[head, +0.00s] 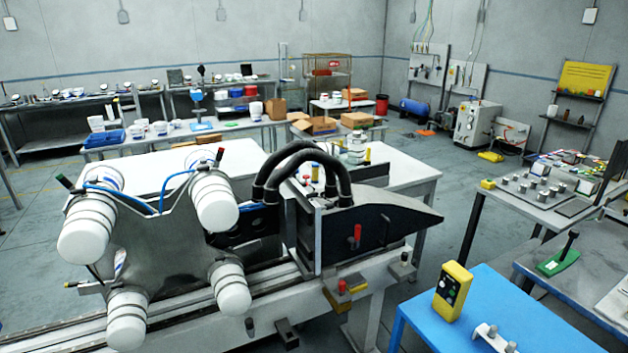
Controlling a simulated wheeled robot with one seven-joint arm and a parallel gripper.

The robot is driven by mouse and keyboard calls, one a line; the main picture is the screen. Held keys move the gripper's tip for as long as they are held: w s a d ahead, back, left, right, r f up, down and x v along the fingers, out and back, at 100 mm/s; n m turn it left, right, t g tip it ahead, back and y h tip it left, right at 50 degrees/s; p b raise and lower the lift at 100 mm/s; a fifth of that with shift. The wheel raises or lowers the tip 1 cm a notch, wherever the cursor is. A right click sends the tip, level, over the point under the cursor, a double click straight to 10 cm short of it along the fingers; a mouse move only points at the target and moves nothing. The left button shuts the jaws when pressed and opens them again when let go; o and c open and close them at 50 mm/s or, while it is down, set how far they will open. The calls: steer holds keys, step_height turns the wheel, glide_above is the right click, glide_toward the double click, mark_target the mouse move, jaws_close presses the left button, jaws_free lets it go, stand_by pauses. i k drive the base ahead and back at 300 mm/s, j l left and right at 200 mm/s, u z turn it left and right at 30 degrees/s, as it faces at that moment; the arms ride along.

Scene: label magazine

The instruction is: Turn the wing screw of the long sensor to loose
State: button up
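I cannot pick out the long sensor or its wing screw with certainty. The label machine (375,225) stands in the middle, with a dark side plate. A red upright handle (357,234) sits on that plate. A smaller red knob (341,287) sits on a yellow block below it. Small red- and yellow-topped parts (315,173) show behind the thick black hoses. None of these is clearly a wing screw, and whether any is tight or loose does not show. My gripper is not in view.
A metal plate with several white rollers (218,203) fills the left foreground, above a rail. A blue table (520,310) at lower right bears a yellow button box (453,292). A green-based lever (560,258) stands on the grey bench.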

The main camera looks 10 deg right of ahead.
mark_target(311, 195)
steer(key=i, duration=0.15)
steer(key=i+u, duration=0.2)
steer(key=u, duration=0.2)
steer(key=i+u, duration=0.2)
steer(key=u, duration=0.15)
steer(key=i+l+u, duration=0.2)
steer(key=u, duration=0.2)
steer(key=i+l+u, duration=0.15)
steer(key=u, duration=0.25)
